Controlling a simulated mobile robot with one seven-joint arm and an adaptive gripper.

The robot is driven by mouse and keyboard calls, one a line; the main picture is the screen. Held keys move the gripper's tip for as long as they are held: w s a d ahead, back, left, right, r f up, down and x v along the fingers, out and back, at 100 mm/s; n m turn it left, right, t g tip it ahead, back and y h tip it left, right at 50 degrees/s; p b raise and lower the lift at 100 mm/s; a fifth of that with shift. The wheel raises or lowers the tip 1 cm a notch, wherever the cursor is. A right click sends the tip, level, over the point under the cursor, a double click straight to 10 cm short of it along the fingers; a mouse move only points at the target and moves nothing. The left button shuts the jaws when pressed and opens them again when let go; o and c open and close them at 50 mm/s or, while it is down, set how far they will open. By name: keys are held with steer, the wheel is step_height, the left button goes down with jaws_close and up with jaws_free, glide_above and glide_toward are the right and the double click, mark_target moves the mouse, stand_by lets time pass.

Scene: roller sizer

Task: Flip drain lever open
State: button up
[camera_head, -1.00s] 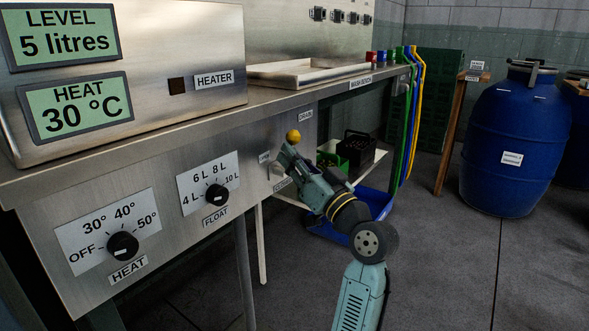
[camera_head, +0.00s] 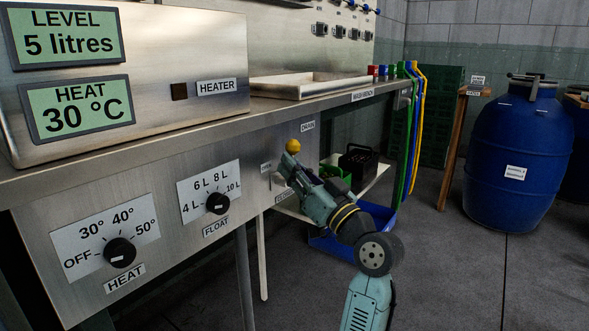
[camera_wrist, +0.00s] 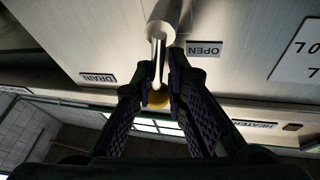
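The drain lever has a yellow ball knob (camera_head: 293,146) and stands at the far right part of the steel front panel, left of the DRAIN label (camera_head: 307,126). In the wrist view its metal rod (camera_wrist: 158,58) runs from a round pivot to the knob (camera_wrist: 158,99). My gripper (camera_head: 285,168) is at the lever, just below the knob in the head view. In the wrist view my gripper's fingers (camera_wrist: 161,70) are close together, one on each side of the rod, and look closed on it. The OPEN label (camera_wrist: 205,49) is right of the rod there.
The FLOAT knob (camera_head: 218,203) and HEAT knob (camera_head: 120,252) are on the same panel, nearer the camera. A blue tray (camera_head: 335,245), a green crate (camera_head: 334,174) and hoses are beyond my arm. A blue barrel (camera_head: 516,155) stands right on open floor.

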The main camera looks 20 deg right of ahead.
steer(key=o, duration=0.4)
steer(key=shift+r, duration=0.1)
steer(key=shift+c, duration=0.2)
steer(key=s+d, duration=0.5)
steer(key=s, duration=0.7)
steer(key=shift+f, duration=0.2)
steer(key=shift+d, duration=0.1)
